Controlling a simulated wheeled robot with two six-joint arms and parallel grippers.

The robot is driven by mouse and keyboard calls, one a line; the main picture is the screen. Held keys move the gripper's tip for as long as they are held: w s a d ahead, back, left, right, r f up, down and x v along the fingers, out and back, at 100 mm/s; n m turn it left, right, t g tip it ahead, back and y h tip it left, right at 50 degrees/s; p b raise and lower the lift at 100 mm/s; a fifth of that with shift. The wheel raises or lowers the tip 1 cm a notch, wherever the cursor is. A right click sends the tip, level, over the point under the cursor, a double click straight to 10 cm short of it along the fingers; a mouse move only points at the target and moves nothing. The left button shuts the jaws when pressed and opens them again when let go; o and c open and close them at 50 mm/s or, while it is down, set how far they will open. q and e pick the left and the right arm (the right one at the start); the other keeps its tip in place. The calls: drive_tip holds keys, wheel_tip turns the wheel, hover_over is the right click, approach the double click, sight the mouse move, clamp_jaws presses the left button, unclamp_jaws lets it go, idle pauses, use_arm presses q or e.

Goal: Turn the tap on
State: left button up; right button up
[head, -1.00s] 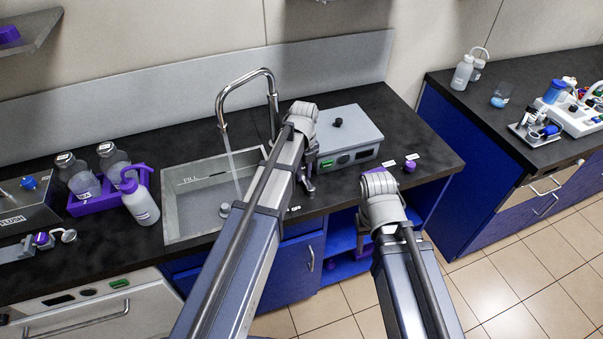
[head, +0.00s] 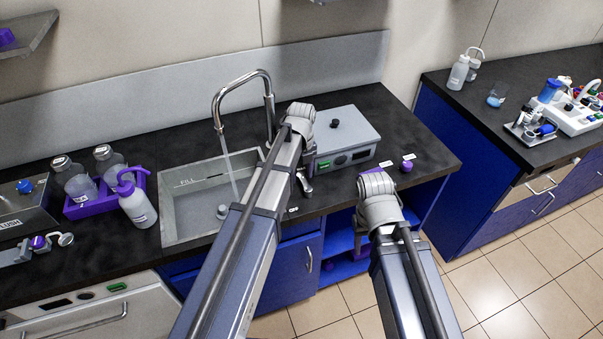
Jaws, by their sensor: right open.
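The tap (head: 240,80) is a tall chrome arched pipe behind the sink (head: 170,215). A pale stream of water (head: 229,165) runs from its spout down into the sink. The tap's base is hidden behind my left arm. My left gripper (head: 305,185) points down at the right side of the sink, near the counter's front. My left arm covers most of it, so its jaw opening is unclear. My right gripper (head: 362,240) is open, low in front of the cabinet's open shelf, and largely hidden by its own wrist.
A grey box with a green switch (head: 345,135) stands right of my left gripper. A purple rack (head: 88,208) with bottles and a wash bottle (head: 137,205) stand left of the sink. Another bench (head: 480,110) with lab equipment is at the right, across a floor gap.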

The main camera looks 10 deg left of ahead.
sight(302, 178)
use_arm(q)
wheel_tip(302, 178, up, 8)
drive_tip(key=p, duration=0.8)
drive_tip(key=shift+f, duration=0.15)
